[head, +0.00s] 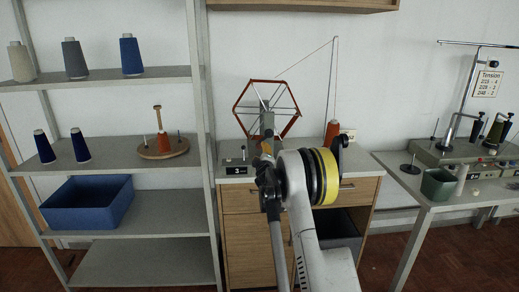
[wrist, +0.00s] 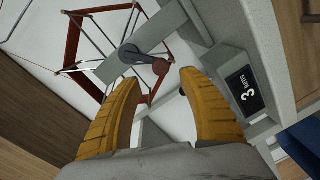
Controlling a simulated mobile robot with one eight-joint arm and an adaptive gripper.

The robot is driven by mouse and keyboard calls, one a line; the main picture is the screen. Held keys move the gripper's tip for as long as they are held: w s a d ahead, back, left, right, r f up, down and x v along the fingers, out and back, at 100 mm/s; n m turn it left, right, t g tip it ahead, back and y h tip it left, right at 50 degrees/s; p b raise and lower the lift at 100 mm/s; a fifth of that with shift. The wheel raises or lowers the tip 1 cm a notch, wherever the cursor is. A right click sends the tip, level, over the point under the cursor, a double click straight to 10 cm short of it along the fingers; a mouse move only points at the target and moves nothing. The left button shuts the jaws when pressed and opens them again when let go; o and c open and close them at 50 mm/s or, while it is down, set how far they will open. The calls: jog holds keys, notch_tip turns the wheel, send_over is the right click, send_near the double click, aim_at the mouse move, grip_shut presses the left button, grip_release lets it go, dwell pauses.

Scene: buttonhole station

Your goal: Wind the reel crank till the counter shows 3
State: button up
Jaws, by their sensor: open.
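The reel (head: 285,109), a reddish-brown hexagonal frame with thin spokes, stands on the cabinet top; part of its frame (wrist: 72,45) fills the upper left of the wrist view. Its crank has a dark hub (wrist: 130,54) and a short arm ending in a reddish-brown knob (wrist: 160,67). The counter (head: 236,170) at the reel's foot shows 3; in the wrist view the counter (wrist: 243,90) also reads 3, turned sideways. My gripper (wrist: 161,78) is open and empty, its yellow fingers apart on either side of the knob. Whether either touches it, I cannot tell. My arm hides part of the reel stand.
An orange-red thread cone (head: 332,134) stands on the cabinet (head: 241,199), its thread running up a tall guide. A shelf rack with cones and a blue bin (head: 88,202) is at left. A table (head: 405,180) with a machine and green cup (head: 438,185) is at right.

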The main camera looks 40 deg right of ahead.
jog(key=shift+v, duration=1.85)
